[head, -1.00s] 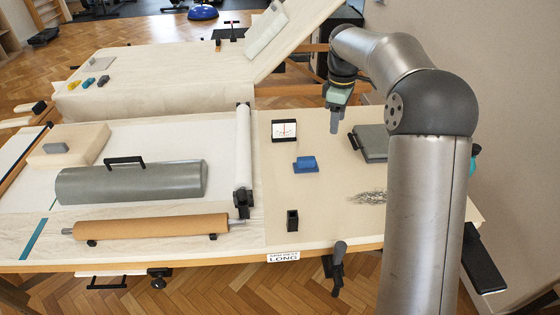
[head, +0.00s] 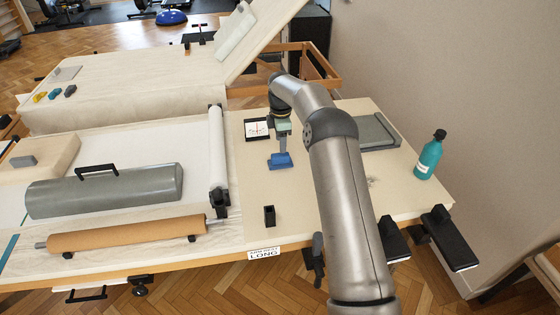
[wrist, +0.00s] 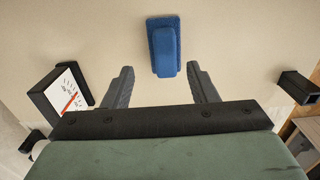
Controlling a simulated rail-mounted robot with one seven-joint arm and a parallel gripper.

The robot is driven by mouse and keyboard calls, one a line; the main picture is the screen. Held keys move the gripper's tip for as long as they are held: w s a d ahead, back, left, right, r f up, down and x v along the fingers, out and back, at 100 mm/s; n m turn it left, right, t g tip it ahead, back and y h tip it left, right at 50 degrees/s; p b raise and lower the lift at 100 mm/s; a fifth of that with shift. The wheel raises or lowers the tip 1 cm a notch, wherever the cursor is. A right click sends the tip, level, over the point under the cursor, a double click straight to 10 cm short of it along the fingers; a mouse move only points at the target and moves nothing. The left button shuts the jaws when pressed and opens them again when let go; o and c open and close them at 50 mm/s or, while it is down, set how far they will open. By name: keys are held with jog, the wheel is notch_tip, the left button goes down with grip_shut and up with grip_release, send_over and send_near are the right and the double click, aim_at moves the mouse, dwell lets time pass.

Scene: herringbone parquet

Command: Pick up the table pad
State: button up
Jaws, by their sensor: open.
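A small blue pad (head: 281,160) with a raised grip lies on the beige right part of the table; I take it as the table pad. My gripper (head: 283,146) is above it, pointing down. In the wrist view the blue pad (wrist: 164,46) shows just beyond and between the two grey fingertips of my gripper (wrist: 159,69). The fingers are open, with nothing between them. I cannot tell the exact height gap.
A gauge (head: 257,129) stands left of the blue pad and a small black holder (head: 269,215) nearer the front. A grey padded roll (head: 105,190) and a tan roll (head: 125,234) lie left. A teal bottle (head: 429,157) and a grey board (head: 377,131) are right.

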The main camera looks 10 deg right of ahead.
aim_at(280, 155)
jog(key=shift+f, duration=0.8)
jog(key=shift+s+a+f+p, duration=0.15)
jog(key=shift+f+p, duration=0.1)
jog(key=shift+f, duration=0.65)
jog(key=shift+s+d+f+p, duration=0.1)
jog(key=shift+f+p, duration=0.1)
jog(key=shift+f, duration=0.65)
jog(key=shift+s+a+f+p, duration=0.15)
jog(key=shift+f+p, duration=0.1)
jog(key=shift+f, duration=0.65)
jog(key=c, duration=1.1)
